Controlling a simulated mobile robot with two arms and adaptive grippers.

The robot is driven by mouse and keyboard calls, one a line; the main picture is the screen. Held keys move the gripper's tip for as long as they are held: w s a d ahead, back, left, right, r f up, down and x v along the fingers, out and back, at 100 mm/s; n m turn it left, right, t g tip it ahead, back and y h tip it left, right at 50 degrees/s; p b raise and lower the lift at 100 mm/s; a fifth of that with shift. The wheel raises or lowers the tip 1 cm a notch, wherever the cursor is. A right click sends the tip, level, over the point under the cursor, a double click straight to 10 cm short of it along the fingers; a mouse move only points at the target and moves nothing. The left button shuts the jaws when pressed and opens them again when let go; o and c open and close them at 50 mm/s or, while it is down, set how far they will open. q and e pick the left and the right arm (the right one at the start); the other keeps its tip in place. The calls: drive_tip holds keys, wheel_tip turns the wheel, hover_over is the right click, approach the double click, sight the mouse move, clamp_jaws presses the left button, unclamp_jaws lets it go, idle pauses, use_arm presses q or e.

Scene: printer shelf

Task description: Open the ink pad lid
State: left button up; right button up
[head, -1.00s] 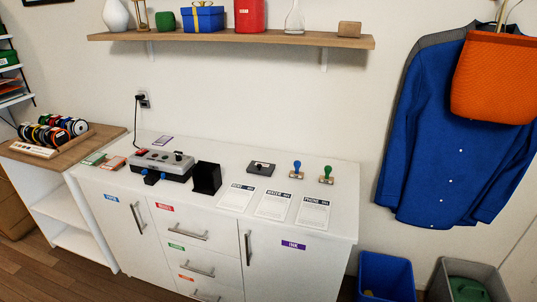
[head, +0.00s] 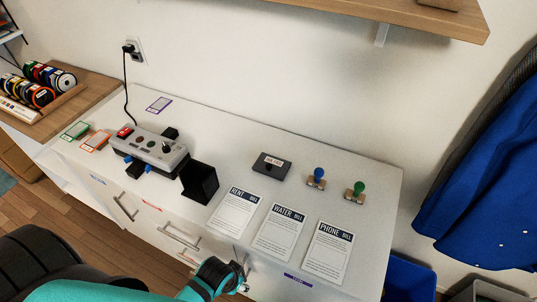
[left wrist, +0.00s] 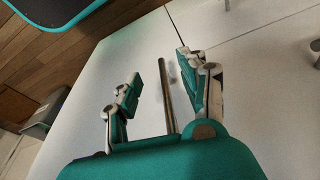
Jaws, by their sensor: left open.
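The ink pad (head: 271,168) is a flat dark box with a white label. It sits on the white cabinet top towards the back, left of the blue-handled stamp, and its lid looks shut. My left gripper (head: 238,276) is low at the cabinet's front edge, well short of the ink pad. In the left wrist view my left gripper (left wrist: 165,92) is open, its fingers apart. A metal bar handle (left wrist: 168,97) on a white cabinet front shows between the fingers; I cannot tell whether they touch it. My right gripper is not in view.
Blue (head: 317,178) and green (head: 355,191) stamps stand right of the ink pad. Rent (head: 235,210), water (head: 279,232) and phone (head: 328,252) bills lie in front. A black open box (head: 199,184) and a grey machine (head: 150,147) stand left. A wooden shelf (head: 400,15) overhangs.

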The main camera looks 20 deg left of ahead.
use_arm(q)
wheel_tip(320, 180, up, 15)
drive_tip(key=w+t+p, duration=0.1)
drive_tip(key=p, duration=0.1)
wheel_tip(320, 180, up, 20)
drive_tip(key=m+h+p, duration=0.1)
drive_tip(key=m, duration=0.2)
hover_over(268, 165)
drive_tip(key=s+a, duration=0.3)
drive_tip(key=s, duration=0.4)
drive_tip(key=shift+t, duration=0.3)
drive_tip(key=x, duration=1.1)
drive_tip(key=d+p+x, duration=0.1)
drive_tip(key=x, duration=0.5)
clamp_jaws()
drive_tip(key=shift+w, duration=0.1)
